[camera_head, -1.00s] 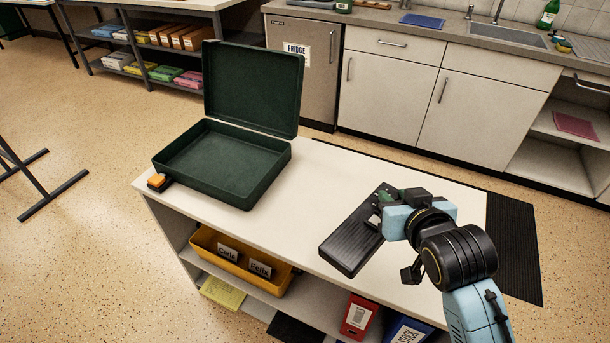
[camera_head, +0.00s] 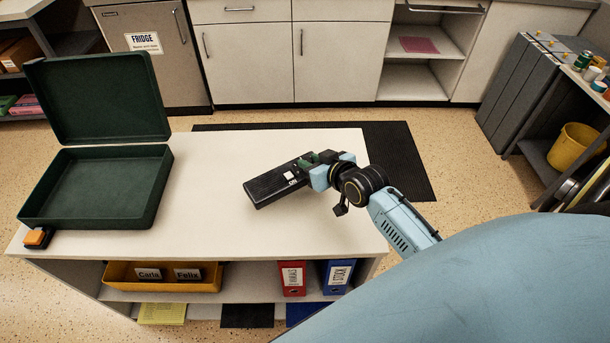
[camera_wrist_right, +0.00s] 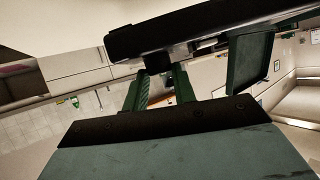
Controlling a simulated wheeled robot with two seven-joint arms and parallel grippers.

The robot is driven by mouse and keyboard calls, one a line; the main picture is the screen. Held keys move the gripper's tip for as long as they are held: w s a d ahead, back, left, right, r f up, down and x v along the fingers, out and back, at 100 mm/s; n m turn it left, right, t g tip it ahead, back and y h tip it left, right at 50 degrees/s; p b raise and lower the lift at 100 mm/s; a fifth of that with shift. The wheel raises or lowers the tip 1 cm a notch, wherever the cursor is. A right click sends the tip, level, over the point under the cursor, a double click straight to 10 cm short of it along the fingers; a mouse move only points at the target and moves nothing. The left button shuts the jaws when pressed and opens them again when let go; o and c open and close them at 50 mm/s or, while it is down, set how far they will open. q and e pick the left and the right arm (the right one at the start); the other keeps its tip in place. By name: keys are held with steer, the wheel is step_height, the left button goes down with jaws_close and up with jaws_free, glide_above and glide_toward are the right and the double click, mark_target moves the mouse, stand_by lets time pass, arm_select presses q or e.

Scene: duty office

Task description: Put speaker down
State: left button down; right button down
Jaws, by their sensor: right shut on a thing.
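The speaker, a flat black oblong box (camera_head: 268,187) with a small white label, is over the right part of the white cabinet top in the head view. My right gripper (camera_head: 308,167) is shut on its right end. I cannot tell whether the speaker touches the top. In the right wrist view, the speaker (camera_wrist_right: 210,25) is a dark bar across the upper part, at the fingers (camera_wrist_right: 160,85). My left gripper is not in view.
An open dark green case (camera_head: 95,188) stands on the left of the white top (camera_head: 215,185), with an orange-topped small item (camera_head: 38,237) beside it. The top between case and speaker is clear. A yellow bin (camera_head: 162,284) and binders (camera_head: 292,279) are on the shelf below.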

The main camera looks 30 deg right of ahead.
steer(key=shift+w+f, duration=0.1)
steer(key=shift+f, duration=0.9)
steer(key=shift+f+b, duration=0.6)
steer(key=shift+f, duration=0.95)
steer(key=c, duration=1.1)
jaws_free()
steer(key=shift+c, duration=0.2)
arm_select(q)
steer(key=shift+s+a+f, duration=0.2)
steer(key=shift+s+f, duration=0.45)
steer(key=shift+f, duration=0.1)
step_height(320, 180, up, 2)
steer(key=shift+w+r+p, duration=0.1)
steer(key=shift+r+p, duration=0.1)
steer(key=shift+p, duration=1)
arm_select(e)
steer(key=v, duration=1.2)
